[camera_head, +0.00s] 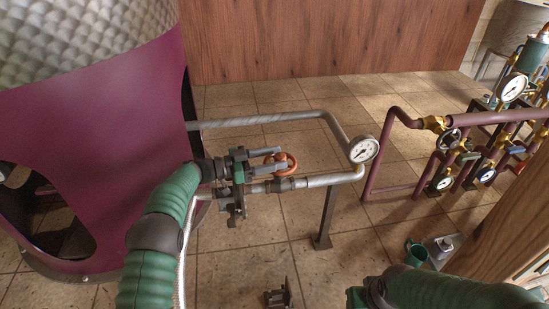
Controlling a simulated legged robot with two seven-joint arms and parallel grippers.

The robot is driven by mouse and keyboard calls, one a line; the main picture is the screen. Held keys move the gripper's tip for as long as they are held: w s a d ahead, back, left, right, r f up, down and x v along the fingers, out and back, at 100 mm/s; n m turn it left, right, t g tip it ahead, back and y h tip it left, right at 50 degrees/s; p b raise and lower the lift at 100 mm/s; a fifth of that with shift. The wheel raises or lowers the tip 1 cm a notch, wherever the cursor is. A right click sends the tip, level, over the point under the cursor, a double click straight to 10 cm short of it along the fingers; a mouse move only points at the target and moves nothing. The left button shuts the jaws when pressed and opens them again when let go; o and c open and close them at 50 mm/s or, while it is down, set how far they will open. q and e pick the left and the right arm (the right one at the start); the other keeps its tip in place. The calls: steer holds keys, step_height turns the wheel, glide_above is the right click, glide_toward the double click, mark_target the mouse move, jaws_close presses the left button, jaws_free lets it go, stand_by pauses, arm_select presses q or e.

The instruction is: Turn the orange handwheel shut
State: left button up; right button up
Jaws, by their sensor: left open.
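The orange handwheel (291,162) is a small ring on a valve in the lower grey pipe (330,180), near the middle of the view. My left gripper (277,160) reaches in from the left beside the purple vessel. Its dark jaws are open and point right at the handwheel, with the tips at or very near its left rim. Whether they touch it I cannot tell. The jaws partly hide the wheel's left side and the valve. My right arm crosses the bottom right corner, away from the handwheel; its jaws do not show clearly.
A white-faced gauge (363,149) sits right of the handwheel, above a dark pipe stand (326,215). The purple vessel (95,120) fills the left. Maroon pipes (400,115) with gauges stand right. A green mug (416,252) and a wooden post (510,220) are lower right.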

arm_select(q)
steer(key=b+v, duration=0.1)
steer(key=v, duration=1.5)
steer(key=shift+a+b, duration=0.35)
steer(key=shift+a, duration=0.05)
steer(key=shift+s+d, duration=0.1)
